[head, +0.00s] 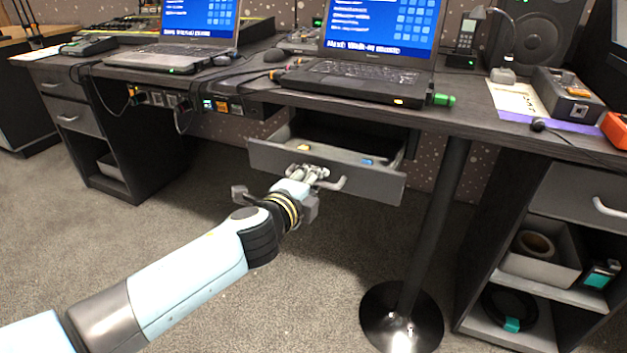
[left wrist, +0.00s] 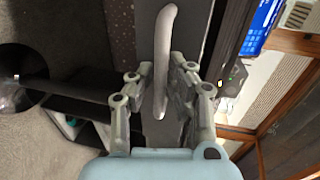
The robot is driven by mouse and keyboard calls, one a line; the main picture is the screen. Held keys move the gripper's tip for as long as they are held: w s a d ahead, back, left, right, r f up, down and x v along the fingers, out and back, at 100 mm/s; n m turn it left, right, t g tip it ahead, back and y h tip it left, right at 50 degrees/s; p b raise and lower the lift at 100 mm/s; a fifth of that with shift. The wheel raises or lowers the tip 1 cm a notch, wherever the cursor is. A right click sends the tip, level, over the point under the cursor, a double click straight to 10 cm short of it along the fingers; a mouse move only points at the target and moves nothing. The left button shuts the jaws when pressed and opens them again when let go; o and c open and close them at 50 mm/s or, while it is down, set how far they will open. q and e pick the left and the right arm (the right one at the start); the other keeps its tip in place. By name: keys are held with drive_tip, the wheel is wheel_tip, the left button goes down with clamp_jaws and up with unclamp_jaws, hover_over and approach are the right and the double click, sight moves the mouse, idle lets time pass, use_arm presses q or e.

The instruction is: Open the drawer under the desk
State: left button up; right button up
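The dark grey drawer (head: 270,157) under the desk stands partly pulled out, and its inside shows in the head view. A small orange thing and a small blue thing lie in it. Its pale bar handle (head: 338,184) is on the front face. My left gripper (head: 316,174) is at the left part of this handle. In the left wrist view the handle (left wrist: 165,30) runs between the two fingertips of my left gripper (left wrist: 163,75), which close on it from both sides. The fingers hide part of the handle in the head view. My right gripper is not in view.
The desk (head: 450,112) above carries two laptops (head: 355,80), a speaker and small devices. A round-based metal post (head: 437,210) stands right of the drawer. Shelves (head: 545,265) are at the right, a drawer cabinet (head: 75,117) at the left. The carpet before the drawer is clear.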

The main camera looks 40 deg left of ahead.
use_arm(q)
drive_tip(key=shift+o, duration=1.4)
drive_tip(key=shift+s, duration=0.1)
drive_tip(key=v, duration=1.1)
drive_tip(key=shift+s+r, duration=0.2)
drive_tip(key=shift+s, duration=0.15)
